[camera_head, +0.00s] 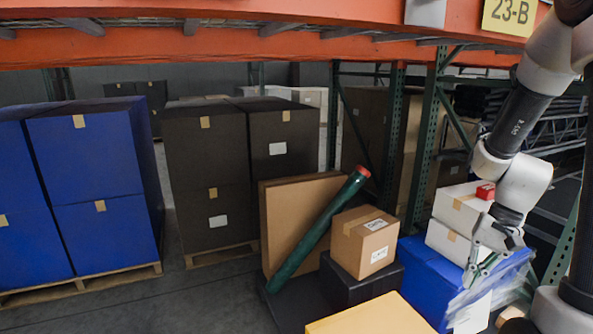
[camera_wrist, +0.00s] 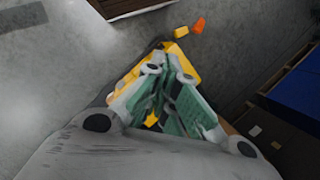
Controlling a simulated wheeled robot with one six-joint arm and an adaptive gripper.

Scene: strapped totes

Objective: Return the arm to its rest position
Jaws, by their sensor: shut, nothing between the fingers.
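My arm reaches down along the right side of the head view. My gripper (camera_head: 474,281) points downward in front of a stack of white boxes (camera_head: 458,207) and over a blue tote (camera_head: 422,262) with clear wrap. In the wrist view my gripper (camera_wrist: 172,68) shows its green finger linkages drawn together, with nothing held. A yellow surface (camera_wrist: 187,67) lies behind the fingertips there. I cannot tell from the pictures whether the fingers touch anything.
A small red item (camera_head: 485,191) sits on the white boxes. A cardboard box (camera_head: 362,243), a green tube (camera_head: 315,235) and a yellow-topped box (camera_head: 372,318) stand left of the arm. Blue totes (camera_head: 95,190) and orange racking (camera_head: 300,22) lie beyond.

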